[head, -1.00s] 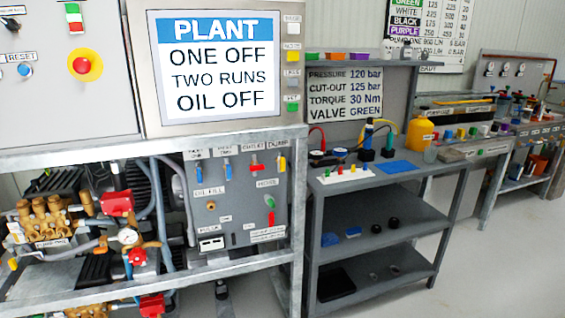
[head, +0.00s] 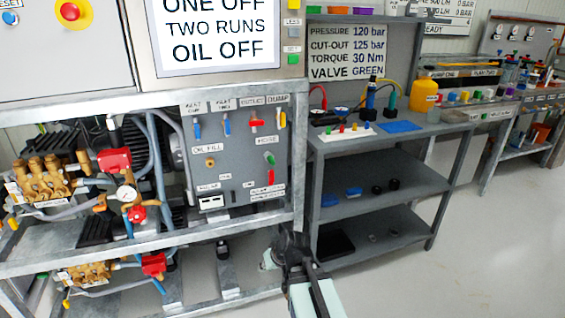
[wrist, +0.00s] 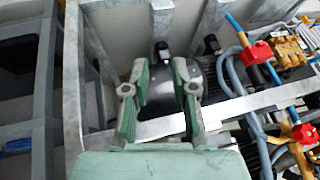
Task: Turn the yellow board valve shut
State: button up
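The yellow board valve (head: 283,120) is at the top right corner of the grey valve board (head: 238,150), under the DUMP label. Its small yellow handle looks roughly upright. My gripper (wrist: 159,75) is open and empty in the wrist view, with its two green fingers apart over the frame and a dark motor beyond. In the head view my arm rises from the bottom edge to a point below and right of the board, well under the yellow valve. The valve cannot be made out in the wrist view.
On the board are blue valves (head: 227,124), a red valve (head: 256,123), a green knob (head: 270,158) and a lower red handle (head: 271,176). A metal frame post (head: 299,165) stands just right of the board. Grey shelving (head: 375,190) stands farther right; open floor lies before it.

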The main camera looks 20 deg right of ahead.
jog(key=w+d+r+t+b, duration=0.1)
jog(key=w+d+r+t, duration=0.1)
jog(key=r, duration=0.4)
jog(key=w+d+r+t, duration=0.2)
jog(key=w+d+r, duration=0.1)
jog(key=r, duration=0.4)
jog(key=t+h+b, duration=0.2)
jog(key=t+h, duration=0.2)
jog(key=t, duration=0.4)
send_near(283, 117)
jog(key=s, duration=0.6)
jog(key=w+p, duration=1)
jog(key=w, duration=0.1)
jog(key=w+d+p, duration=0.1)
jog(key=w+p, duration=0.4)
jog(key=w, duration=0.1)
jog(key=shift+d+f, duration=0.1)
jog(key=shift+s, duration=0.1)
grip_shut()
